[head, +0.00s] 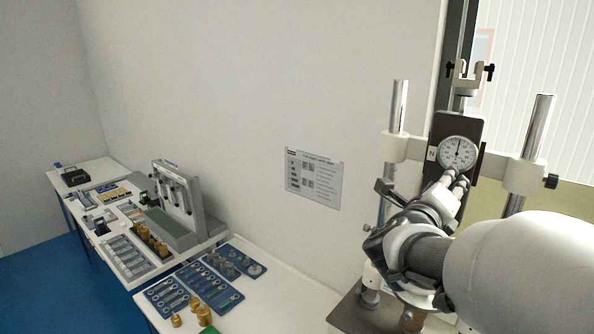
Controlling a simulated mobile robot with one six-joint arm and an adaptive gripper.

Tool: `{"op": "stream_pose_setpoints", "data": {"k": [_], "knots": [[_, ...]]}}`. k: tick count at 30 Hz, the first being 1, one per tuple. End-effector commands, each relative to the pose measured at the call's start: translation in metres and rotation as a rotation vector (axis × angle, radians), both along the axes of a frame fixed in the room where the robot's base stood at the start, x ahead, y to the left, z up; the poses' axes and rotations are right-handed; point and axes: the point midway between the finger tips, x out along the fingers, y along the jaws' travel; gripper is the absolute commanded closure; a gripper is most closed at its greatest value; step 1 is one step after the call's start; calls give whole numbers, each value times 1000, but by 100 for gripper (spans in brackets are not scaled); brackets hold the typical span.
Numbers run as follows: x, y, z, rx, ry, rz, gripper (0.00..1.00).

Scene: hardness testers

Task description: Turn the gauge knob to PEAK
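The round white dial gauge (459,152) with a dark needle is mounted on a dark upright plate (441,126) of the test stand at right. The needle points roughly straight up. A small light tag with a letter, apparently N, is at the dial's left edge. My gripper (456,181) reaches up from below, with its two pale fingertips just under the dial, close to the plate. The fingertips look close together. The gauge knob cannot be made out; my gripper covers the area below the dial. Whether the fingers hold anything cannot be told.
Chrome posts (534,136) with white clamps flank the gauge; a black clamp lever (388,191) sticks out left of my gripper. A printed sheet (313,179) is on the wall. Benches at left carry blue trays (173,297), brass pieces and a grey device (178,203).

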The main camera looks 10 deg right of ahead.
Motion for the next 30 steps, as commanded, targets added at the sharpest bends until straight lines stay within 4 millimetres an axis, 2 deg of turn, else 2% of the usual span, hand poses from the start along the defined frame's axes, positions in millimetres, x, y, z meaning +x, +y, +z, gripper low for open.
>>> {"op": "stream_pose_setpoints", "data": {"k": [10,25,30], "knots": [[3,-4,0,1,-1,0,66],[3,-4,0,1,-1,0,98],[3,-4,0,1,-1,0,100]]}}
